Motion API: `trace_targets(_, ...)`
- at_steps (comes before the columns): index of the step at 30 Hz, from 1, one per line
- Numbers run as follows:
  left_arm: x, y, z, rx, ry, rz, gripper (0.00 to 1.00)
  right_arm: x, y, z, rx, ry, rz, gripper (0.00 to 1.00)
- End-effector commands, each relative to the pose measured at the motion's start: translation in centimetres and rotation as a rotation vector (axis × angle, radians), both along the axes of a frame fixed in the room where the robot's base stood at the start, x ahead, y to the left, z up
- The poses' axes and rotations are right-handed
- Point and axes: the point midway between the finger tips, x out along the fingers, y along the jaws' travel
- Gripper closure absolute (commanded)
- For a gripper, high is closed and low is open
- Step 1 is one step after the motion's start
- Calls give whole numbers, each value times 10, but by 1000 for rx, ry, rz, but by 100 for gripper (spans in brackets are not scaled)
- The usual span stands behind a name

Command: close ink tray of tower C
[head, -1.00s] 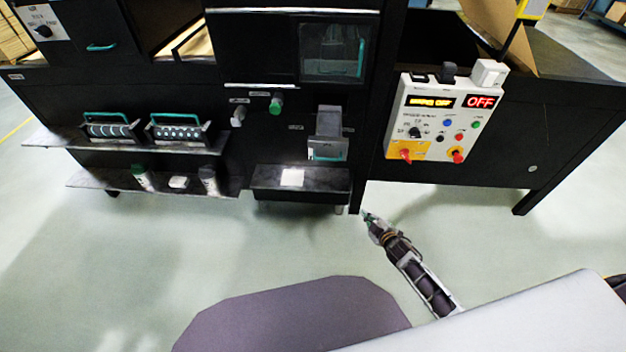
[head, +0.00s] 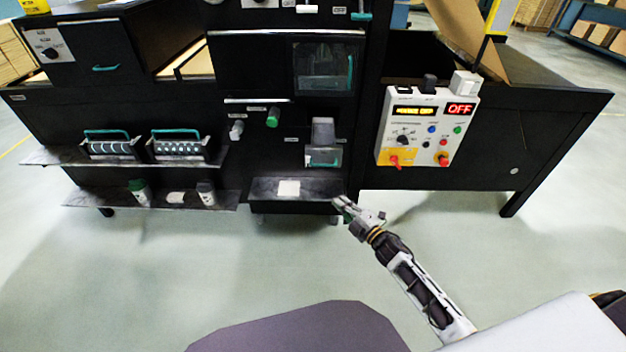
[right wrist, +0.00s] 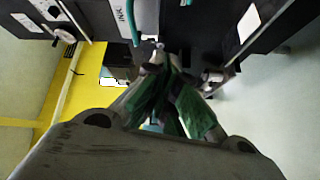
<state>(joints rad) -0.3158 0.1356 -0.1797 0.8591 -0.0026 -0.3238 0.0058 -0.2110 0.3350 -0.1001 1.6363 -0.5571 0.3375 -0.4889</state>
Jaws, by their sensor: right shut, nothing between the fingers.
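The ink tray (head: 323,157) shows in the head view low on the black machine's middle section, with a grey top and a teal-edged front. It appears to stick out from the panel. My right gripper (head: 343,204) is shut and empty, below and right of the tray, at the right end of a small ledge. In the right wrist view its green-padded fingers (right wrist: 172,105) are together, and a teal handle (right wrist: 133,22) shows beyond them beside a label that seems to read INK. My left gripper is not in view.
The small ledge (head: 270,190) with a white pad juts out below the tray. A control box (head: 428,128) reading OFF hangs to the right. At left, shelves hold two teal-handled units (head: 110,147) and small bottles (head: 140,192). The floor in front is clear.

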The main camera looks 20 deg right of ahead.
Motion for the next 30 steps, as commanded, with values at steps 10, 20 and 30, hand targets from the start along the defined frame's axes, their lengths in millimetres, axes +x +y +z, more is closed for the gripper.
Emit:
trace_targets(10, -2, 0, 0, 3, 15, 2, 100, -7, 19, 19, -142, -128, 74, 100)
trace_targets(20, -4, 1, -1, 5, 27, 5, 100, -14, 30, 27, -262, -231, 111, 100)
trace_targets(30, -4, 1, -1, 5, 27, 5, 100, -14, 30, 27, -297, -248, 107, 100)
